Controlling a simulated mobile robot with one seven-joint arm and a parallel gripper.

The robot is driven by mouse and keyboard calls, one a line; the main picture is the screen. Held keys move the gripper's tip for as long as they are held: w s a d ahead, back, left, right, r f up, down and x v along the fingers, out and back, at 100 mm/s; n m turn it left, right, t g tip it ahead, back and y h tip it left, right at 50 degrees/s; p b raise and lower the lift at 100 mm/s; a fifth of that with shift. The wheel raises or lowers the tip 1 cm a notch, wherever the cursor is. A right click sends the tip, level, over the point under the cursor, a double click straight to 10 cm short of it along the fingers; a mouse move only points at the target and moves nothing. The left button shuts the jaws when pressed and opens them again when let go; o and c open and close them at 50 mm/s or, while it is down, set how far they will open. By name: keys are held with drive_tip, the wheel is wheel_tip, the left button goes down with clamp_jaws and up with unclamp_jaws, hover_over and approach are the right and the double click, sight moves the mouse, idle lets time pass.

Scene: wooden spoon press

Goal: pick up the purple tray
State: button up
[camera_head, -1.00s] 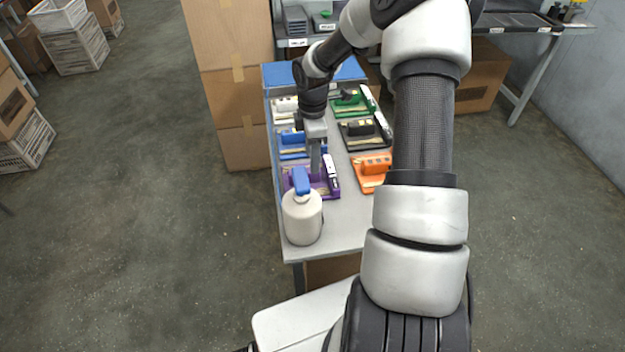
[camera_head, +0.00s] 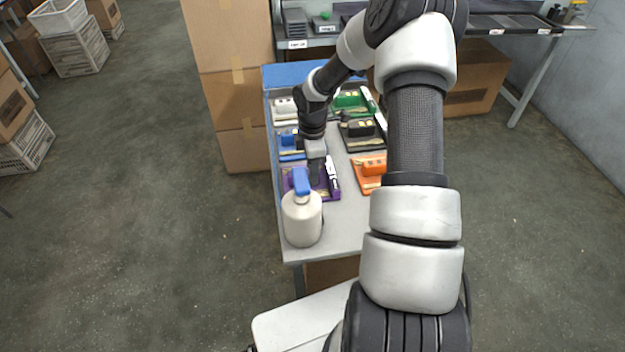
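The purple tray (camera_head: 330,196) lies on the grey table at its near left part, partly hidden by the bottle and by my gripper. A white item with dark marks stands along its right side. My gripper (camera_head: 316,182) points down over the tray, with its fingers low at the tray's middle. I cannot tell whether the fingers touch the tray or whether they are open or shut.
A beige bottle with a blue top (camera_head: 302,218) stands just in front of the purple tray. An orange tray (camera_head: 364,184) is to the right, a blue tray (camera_head: 290,157) behind. Black, green and white trays are farther back. Cardboard boxes (camera_head: 236,95) stand left of the table.

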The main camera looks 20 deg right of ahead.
clamp_jaws()
drive_tip(key=shift+r, duration=0.1)
